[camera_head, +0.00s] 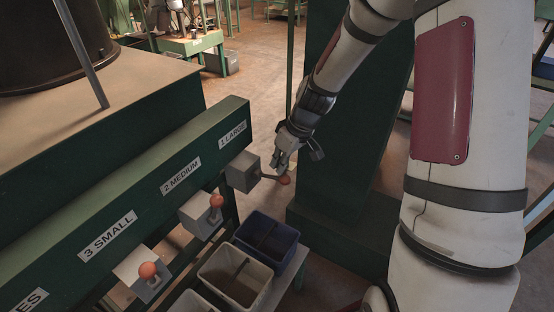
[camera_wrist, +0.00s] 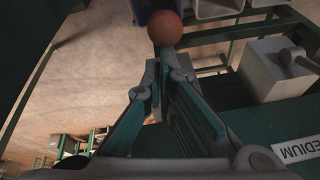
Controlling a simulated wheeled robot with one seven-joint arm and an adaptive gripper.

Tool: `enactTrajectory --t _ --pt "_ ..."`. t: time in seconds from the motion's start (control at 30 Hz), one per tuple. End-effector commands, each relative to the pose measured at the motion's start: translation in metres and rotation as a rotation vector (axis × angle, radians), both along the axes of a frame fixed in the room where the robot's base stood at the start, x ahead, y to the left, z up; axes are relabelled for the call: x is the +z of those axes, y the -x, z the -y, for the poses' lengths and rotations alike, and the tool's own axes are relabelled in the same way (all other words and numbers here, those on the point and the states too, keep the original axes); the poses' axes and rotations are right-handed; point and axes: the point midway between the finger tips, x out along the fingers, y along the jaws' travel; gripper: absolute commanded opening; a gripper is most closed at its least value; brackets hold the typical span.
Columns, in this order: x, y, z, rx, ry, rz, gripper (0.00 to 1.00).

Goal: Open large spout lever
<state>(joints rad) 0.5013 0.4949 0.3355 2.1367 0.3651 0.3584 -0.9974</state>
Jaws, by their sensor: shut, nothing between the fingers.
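The large spout lever is a short rod ending in an orange-red ball knob (camera_head: 284,180), on a grey spout box (camera_head: 242,172) below the "1 LARGE" label (camera_head: 233,131). The rod sticks out to the right. My gripper (camera_head: 281,163) is just above the rod and knob in the head view. In the wrist view the knob (camera_wrist: 165,28) lies just beyond the fingertips. My gripper (camera_wrist: 166,65) is shut, with nothing held. I cannot tell whether the fingers touch the lever.
The medium lever knob (camera_head: 216,201) and small lever knob (camera_head: 148,270) stand on their own spouts along the green beam (camera_head: 120,190). A blue bin (camera_head: 265,240) and a grey bin (camera_head: 233,277) sit below. A green column (camera_head: 345,130) stands behind my arm.

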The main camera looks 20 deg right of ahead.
Motion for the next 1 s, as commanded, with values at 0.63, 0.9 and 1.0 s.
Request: enactTrajectory --t 0.63,0.9,1.0 --pt "-0.015 0.013 0.008 -0.001 -0.001 -0.026 0.00" --pt "-0.011 0.013 0.007 0.000 -0.001 -0.023 0.00" --pt "-0.002 0.011 0.005 0.001 0.000 -0.018 0.00"
